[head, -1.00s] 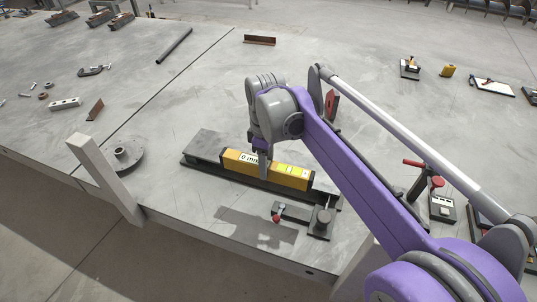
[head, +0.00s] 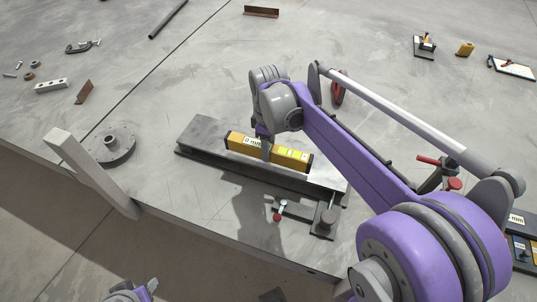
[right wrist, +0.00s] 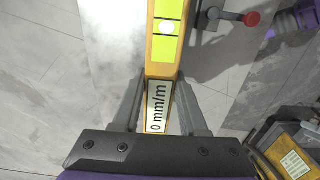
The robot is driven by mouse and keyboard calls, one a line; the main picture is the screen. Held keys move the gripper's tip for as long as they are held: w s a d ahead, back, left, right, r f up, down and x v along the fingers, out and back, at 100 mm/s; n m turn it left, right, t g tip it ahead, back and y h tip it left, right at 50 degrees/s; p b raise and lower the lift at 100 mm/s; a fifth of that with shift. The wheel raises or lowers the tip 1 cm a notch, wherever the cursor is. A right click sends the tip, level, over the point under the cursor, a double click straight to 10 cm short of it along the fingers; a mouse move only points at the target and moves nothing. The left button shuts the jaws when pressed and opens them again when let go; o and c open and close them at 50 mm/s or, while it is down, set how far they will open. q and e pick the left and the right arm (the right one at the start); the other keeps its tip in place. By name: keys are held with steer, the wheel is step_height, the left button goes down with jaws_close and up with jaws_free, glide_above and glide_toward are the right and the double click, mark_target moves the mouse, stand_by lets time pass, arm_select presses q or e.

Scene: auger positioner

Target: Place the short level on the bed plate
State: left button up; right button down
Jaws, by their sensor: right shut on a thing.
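The short level (head: 290,157) is a yellow bar with dark ends, a "0 mm/m" label and a bright vial window. My right gripper (head: 266,153) is shut on it near its labelled end, with one finger on each side in the right wrist view (right wrist: 158,105). The level lies lengthwise over the bed plate (head: 205,133), a long grey metal plate on a dark base. I cannot tell whether the level touches the plate or is slightly above it. My left gripper (head: 138,291) shows only partly at the bottom edge; its jaws are unclear.
A clamp with a red knob (head: 278,216) stands at the plate's front right. A round flange (head: 108,147) lies to the left. Red-handled tooling (head: 440,172) is at the right. The table behind the plate is largely clear.

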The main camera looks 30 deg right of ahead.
steer(key=shift+f, duration=1.65)
steer(key=shift+f, duration=0.1)
steer(key=shift+f+b, duration=0.4)
steer(key=shift+b, duration=0.05)
steer(key=shift+c, duration=2.2)
jaws_free()
steer(key=shift+r, duration=0.1)
